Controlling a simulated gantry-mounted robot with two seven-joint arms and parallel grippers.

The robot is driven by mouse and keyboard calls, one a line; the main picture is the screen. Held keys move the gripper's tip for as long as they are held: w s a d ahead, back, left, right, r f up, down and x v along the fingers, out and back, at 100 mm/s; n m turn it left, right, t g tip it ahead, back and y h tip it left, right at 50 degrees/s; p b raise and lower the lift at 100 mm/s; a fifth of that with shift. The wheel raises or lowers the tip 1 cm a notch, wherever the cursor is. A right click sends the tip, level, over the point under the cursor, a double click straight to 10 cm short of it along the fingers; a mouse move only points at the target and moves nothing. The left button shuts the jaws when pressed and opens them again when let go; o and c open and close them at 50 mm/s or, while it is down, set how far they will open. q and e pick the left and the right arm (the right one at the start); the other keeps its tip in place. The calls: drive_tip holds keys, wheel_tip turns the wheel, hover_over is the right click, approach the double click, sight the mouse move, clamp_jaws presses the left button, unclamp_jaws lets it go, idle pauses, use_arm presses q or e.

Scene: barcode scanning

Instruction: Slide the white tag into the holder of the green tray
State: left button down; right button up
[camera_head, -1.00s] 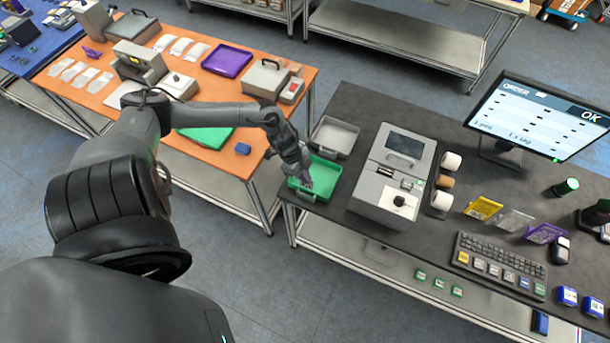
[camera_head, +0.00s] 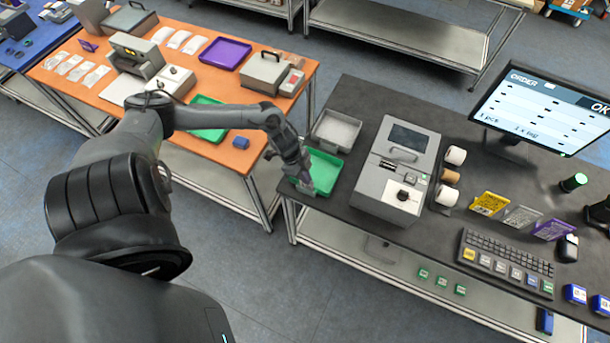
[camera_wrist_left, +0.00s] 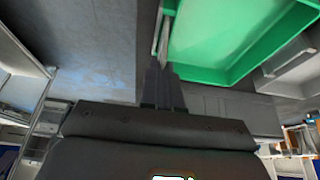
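The green tray (camera_head: 326,168) stands at the left end of the dark counter. My left gripper (camera_head: 305,186) is at its near left side, pointing down. In the left wrist view the green tray (camera_wrist_left: 235,40) fills the upper right. My left gripper's fingers (camera_wrist_left: 162,86) are close together just outside the tray's wall. A thin pale strip, seen edge-on, stands between the fingertips and beside the wall; it looks like the white tag (camera_wrist_left: 164,38). The holder is hard to make out, so I cannot tell whether the tag is inside it. My right gripper is not in view.
A grey tray (camera_head: 336,131) stands behind the green one. A grey label machine (camera_head: 397,165) is to the right, with a keyboard (camera_head: 506,262) and a monitor (camera_head: 540,110) beyond. An orange table (camera_head: 235,157) is on the left, across a gap.

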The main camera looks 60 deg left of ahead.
use_arm(q)
drive_tip(key=c, duration=1.3)
unclamp_jaws()
drive_tip(key=p+v, duration=0.2)
drive_tip(key=v, duration=0.8)
drive_tip(key=shift+s+r+p, duration=0.1)
drive_tip(key=shift+r+p, duration=0.25)
drive_tip(key=shift+r, duration=0.05)
